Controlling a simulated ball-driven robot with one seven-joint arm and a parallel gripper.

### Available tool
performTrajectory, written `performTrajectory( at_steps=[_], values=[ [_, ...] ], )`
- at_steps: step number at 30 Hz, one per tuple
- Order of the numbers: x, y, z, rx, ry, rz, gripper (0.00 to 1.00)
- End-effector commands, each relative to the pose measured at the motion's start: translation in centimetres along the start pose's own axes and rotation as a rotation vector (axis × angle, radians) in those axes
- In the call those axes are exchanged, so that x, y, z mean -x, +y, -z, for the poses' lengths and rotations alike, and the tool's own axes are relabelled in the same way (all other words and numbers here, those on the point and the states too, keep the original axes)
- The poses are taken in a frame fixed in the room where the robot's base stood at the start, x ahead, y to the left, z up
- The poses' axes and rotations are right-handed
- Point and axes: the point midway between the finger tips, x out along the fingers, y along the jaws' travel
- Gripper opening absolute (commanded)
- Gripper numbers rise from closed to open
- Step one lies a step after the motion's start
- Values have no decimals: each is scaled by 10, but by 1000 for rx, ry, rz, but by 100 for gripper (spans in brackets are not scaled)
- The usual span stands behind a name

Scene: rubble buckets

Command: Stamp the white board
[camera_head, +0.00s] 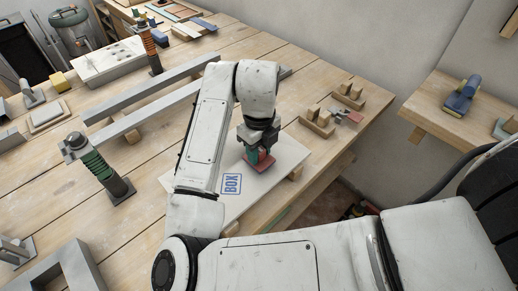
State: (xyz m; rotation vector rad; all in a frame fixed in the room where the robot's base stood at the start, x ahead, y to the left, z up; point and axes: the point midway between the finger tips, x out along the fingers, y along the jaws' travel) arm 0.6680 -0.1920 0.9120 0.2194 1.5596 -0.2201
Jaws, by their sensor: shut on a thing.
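The white board (285,153) lies on the wooden workbench, right of the middle. It bears a blue framed mark reading "BOX" (231,184) near its left part. My gripper (255,146) points down over the board and is shut on a stamp (264,161) with red and dark green parts. The stamp is at or just above the board, right of and beyond the mark. I cannot tell whether it touches. My arm hides part of the board's left side, and the gripper hides the stamp's top.
Long grey bars (150,108) and a green-handled upright tool (95,165) are at left. A shelf (445,115) holds a blue tool (462,96). The bench's right edge is close to the board.

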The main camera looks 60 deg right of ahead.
Motion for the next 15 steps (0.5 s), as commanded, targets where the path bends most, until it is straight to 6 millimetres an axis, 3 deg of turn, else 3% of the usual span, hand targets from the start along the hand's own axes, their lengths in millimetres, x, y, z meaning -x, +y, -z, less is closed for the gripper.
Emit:
performTrajectory(
  at_steps=[15],
  values=[
    [-6, 0, 0, 0, 0, 0, 17]
  ],
)
